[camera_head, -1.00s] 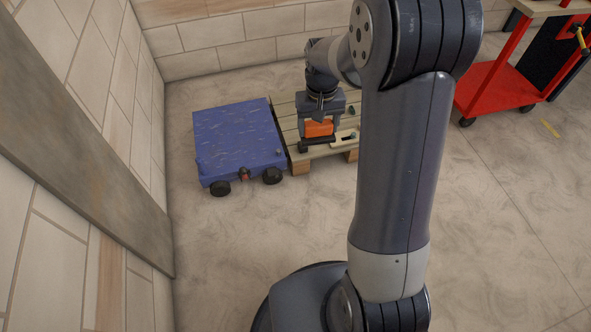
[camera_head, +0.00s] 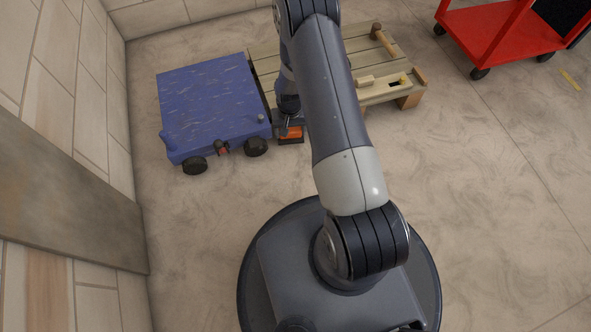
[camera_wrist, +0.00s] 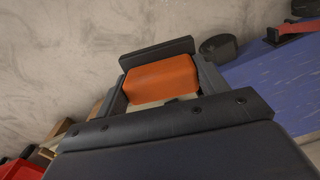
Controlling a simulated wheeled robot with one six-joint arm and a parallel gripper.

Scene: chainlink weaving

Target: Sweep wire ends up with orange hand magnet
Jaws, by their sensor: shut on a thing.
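The orange hand magnet (camera_head: 291,133) is in my gripper (camera_head: 289,128). It hangs at the right front corner of the blue cart, in front of the wooden pallet. In the wrist view the orange block (camera_wrist: 160,79) sits between the dark fingers of my gripper (camera_wrist: 160,90), with a dark bar along its far side. Grey floor shows beyond it. I cannot tell whether the magnet touches the floor. I cannot make out separate wire ends. The blue cart top carries thin pale streaks, which may be marks or wire.
The low blue cart (camera_head: 210,97) has dark wheels and stands by the left wall. A red trolley (camera_head: 500,33) stands far right. The front floor is clear.

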